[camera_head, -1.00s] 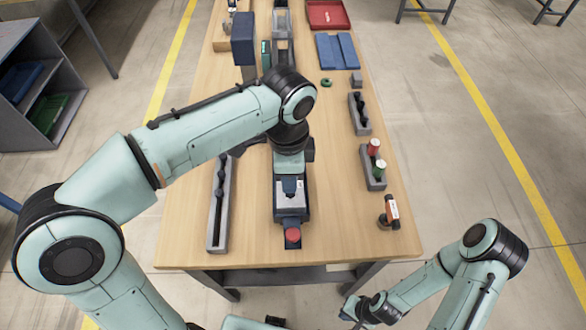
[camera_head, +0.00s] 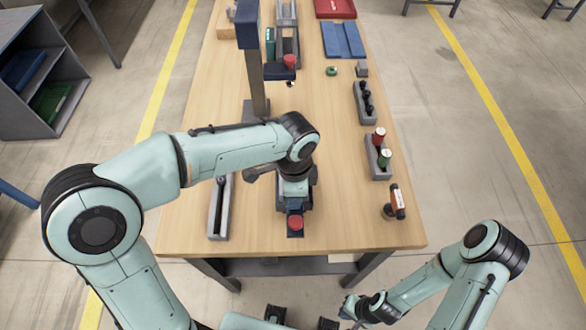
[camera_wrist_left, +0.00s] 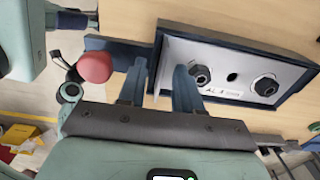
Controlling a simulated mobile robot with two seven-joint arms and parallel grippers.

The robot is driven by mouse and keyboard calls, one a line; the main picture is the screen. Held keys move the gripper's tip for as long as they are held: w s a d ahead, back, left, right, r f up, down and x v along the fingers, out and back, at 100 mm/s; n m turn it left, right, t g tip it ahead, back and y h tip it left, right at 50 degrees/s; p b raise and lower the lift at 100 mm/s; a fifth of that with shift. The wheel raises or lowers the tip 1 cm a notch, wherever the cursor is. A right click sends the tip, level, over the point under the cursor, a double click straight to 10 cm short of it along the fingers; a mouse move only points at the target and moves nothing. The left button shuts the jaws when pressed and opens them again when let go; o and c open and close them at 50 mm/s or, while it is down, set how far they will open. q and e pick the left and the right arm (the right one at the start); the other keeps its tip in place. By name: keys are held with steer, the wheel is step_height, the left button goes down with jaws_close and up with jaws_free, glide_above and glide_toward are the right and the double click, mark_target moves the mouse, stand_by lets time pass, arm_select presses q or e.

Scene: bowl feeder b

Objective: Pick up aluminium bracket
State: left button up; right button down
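The aluminium bracket (camera_wrist_left: 235,70) is a pale metal plate with two dark bolts, a hole and "AL" lettering. It sits in a dark blue fixture (camera_wrist_left: 260,44). My left gripper (camera_wrist_left: 159,88) is open at the bracket's left end, one finger beyond the edge and one in front of the plate. I cannot tell whether either finger touches it. In the head view the fixture (camera_head: 311,196) shows under my left wrist, which hides the bracket and left fingers. My right gripper (camera_head: 348,308) is low, off the table's front edge; its opening is unclear.
A red button (camera_head: 295,222) is at the fixture's near end; it also shows in the left wrist view (camera_wrist_left: 95,67). A grey tray (camera_head: 218,225) lies left. Red and green cylinders (camera_head: 379,136) and an orange-and-black tool (camera_head: 396,201) are right. A post (camera_head: 257,85) stands behind.

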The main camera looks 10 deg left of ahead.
arm_select(q)
jaws_close()
steer(key=shift+r, duration=0.2)
